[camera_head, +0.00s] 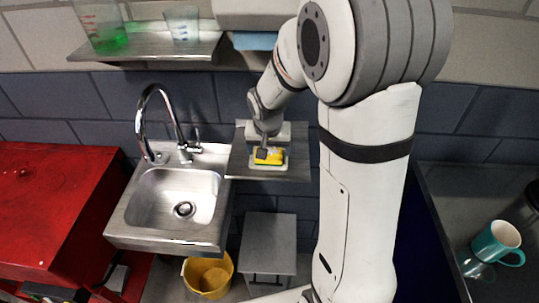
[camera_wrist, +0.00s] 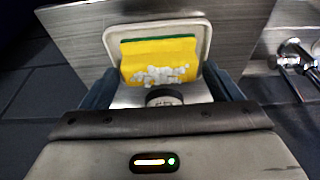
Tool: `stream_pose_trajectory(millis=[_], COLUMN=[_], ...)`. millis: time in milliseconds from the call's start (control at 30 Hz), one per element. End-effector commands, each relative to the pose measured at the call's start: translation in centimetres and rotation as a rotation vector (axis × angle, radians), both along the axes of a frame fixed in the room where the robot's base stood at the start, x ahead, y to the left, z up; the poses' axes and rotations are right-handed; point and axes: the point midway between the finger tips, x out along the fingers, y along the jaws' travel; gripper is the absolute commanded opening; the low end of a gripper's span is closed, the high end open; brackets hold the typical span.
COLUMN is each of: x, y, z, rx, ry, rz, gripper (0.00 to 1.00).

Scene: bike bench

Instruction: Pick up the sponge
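The sponge (camera_wrist: 158,60) is yellow with a green layer along its far edge and a pale speckled patch. It lies in a white dish (camera_wrist: 204,38) on a small metal shelf (camera_wrist: 85,38). In the head view the sponge (camera_head: 275,156) shows as a yellow patch, partly covered by my gripper (camera_head: 266,153). In the wrist view my gripper (camera_wrist: 160,80) is open, with one dark finger on each side of the sponge. Gaps show between the fingers and the sponge. Whether the fingertips reach down to its level is unclear.
A steel sink (camera_head: 150,200) with a curved faucet (camera_head: 150,115) is left of the shelf. An upper shelf (camera_head: 150,45) holds two beakers. A yellow bucket (camera_head: 208,276) stands below the sink. A teal mug (camera_head: 497,243) is far right.

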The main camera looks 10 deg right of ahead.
Motion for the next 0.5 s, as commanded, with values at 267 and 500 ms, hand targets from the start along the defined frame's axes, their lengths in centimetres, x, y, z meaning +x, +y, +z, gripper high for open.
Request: stream_pose_trajectory(millis=[267, 500], x=[0.00, 0.00], y=[-0.03, -0.05], z=[0.03, 0.04], rx=[0.000, 0.000], ry=[0.000, 0.000], rz=[-0.001, -0.001], gripper=[0.61, 0.50])
